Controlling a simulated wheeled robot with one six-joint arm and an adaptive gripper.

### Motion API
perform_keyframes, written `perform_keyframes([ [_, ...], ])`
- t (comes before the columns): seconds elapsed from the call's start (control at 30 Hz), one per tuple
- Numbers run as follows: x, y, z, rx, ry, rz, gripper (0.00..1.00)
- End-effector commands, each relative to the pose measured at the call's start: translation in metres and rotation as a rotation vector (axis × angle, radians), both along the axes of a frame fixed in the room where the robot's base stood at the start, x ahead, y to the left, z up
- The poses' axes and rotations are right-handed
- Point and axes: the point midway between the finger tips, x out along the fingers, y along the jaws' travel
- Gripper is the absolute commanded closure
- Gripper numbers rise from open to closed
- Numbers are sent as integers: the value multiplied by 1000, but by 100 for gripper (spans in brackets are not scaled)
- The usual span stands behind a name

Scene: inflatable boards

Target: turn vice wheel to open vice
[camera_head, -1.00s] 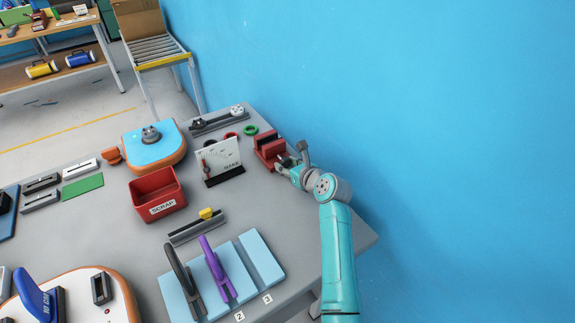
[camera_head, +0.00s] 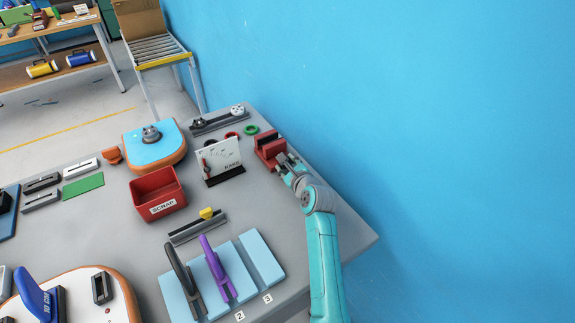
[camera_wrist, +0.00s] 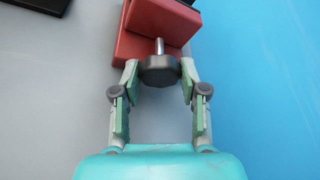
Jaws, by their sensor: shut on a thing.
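The red vice (camera_head: 269,148) stands near the far right edge of the grey bench. In the wrist view the vice's red body (camera_wrist: 152,36) is at the top, with a metal screw running to a dark round wheel (camera_wrist: 160,71). My gripper (camera_head: 283,162) is at the near side of the vice. In the wrist view my gripper (camera_wrist: 161,75) has one fingertip on each side of the wheel, shut on it. The gap between the vice's jaws is not clear from here.
A white board on a black stand (camera_head: 220,160) is left of the vice. A red scrap bin (camera_head: 156,194) is farther left, and a green ring (camera_head: 250,130) lies behind the vice. The blue wall (camera_head: 430,130) is close on the right.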

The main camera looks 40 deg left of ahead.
Motion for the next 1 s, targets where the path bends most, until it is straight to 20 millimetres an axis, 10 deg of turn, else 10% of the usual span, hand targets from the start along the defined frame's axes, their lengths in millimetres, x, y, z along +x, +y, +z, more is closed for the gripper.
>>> perform_keyframes([
  [0.6, 0, 0, -1, -21, -48, -1, 92],
  [0.63, 0, 0, -1, -21, -48, -1, 52],
  [0.7, 0, 0, -1, -21, -48, -1, 35],
  [1.0, 0, 0, 0, -20, -48, 0, 33],
])
